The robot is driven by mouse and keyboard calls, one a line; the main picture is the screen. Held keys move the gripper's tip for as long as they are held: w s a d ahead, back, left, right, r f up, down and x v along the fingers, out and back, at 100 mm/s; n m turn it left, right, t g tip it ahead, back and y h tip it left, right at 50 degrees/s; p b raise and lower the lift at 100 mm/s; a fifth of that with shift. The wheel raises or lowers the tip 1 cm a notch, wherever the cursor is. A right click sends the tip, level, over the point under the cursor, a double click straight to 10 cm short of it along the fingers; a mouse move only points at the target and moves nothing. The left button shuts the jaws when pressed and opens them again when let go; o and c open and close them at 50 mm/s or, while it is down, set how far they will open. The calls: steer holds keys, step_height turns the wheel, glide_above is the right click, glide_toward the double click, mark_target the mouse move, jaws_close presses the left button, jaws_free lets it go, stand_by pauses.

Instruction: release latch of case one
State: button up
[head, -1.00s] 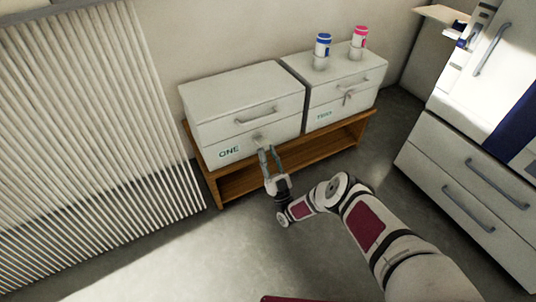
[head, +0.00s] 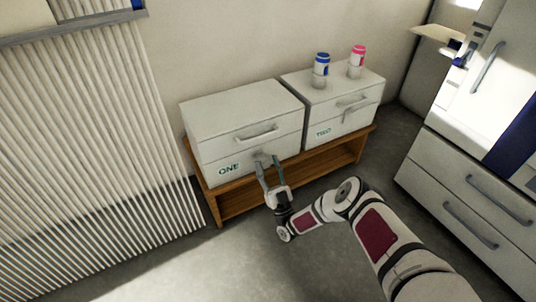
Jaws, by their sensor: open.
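Case one (head: 222,150) is a white box with a handle (head: 257,132) on its front and the green word ONE at its lower left. It stands on the left of a low wooden bench. Its latch (head: 260,155) is a small grey part on the front below the handle, partly hidden by my gripper. My gripper (head: 268,166) is open in front of the latch, with its fingers pointing up at the case front. I cannot tell whether the fingers touch the latch. The case lid looks closed.
The wooden bench (head: 240,206) bears both cases. A white drawer cabinet (head: 465,185) stands at the right. Bare floor lies in front.

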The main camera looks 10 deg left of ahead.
step_height(320, 180, up, 7)
stand_by(0.3)
stand_by(0.5)
